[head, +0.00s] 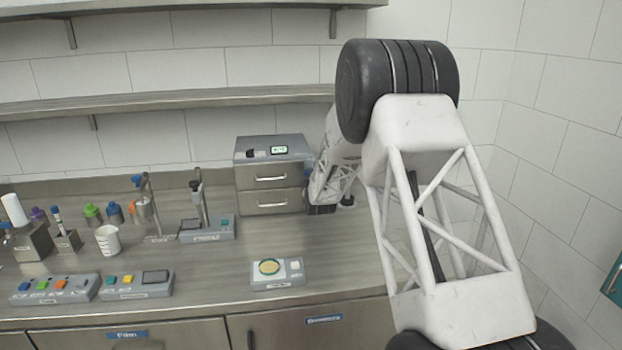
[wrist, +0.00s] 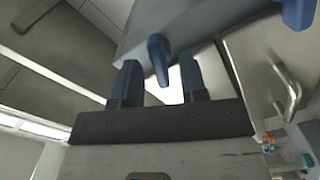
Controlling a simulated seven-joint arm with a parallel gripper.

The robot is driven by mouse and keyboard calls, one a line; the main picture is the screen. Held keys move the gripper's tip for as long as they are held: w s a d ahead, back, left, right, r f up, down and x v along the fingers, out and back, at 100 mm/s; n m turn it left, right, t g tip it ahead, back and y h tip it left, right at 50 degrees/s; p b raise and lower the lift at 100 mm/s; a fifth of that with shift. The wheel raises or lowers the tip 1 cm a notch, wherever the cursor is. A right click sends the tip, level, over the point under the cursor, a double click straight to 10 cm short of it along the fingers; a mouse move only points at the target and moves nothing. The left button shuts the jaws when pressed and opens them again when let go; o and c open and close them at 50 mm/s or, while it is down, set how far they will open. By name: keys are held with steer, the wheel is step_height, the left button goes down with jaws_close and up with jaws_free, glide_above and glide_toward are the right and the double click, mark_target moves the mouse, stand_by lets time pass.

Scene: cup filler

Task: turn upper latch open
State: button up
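A grey two-drawer cabinet (head: 270,150) stands on the counter in the head view, just left of my arm's end. Its right side is hidden there. In the wrist view a blue latch (wrist: 158,58) sticks out from a grey cabinet side (wrist: 190,18). My gripper (wrist: 158,66) is open, with one blue finger on each side of this latch and gaps visible between. A second blue latch (wrist: 297,12) shows at the top right corner. I cannot tell for sure which latch is the upper one. The fingers are not clear in the head view.
Drawer handles show in the head view (head: 271,178) and the wrist view (wrist: 290,90). A small device with a round dish (head: 270,268) stands in front. Button boxes (head: 55,288), a white cup (head: 108,240) and stands are at left. Wall shelves hang above.

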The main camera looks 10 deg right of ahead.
stand_by(0.3)
jaws_close()
steer(key=shift+m, duration=0.4)
steer(key=m, duration=1.2)
stand_by(0.5)
jaws_free()
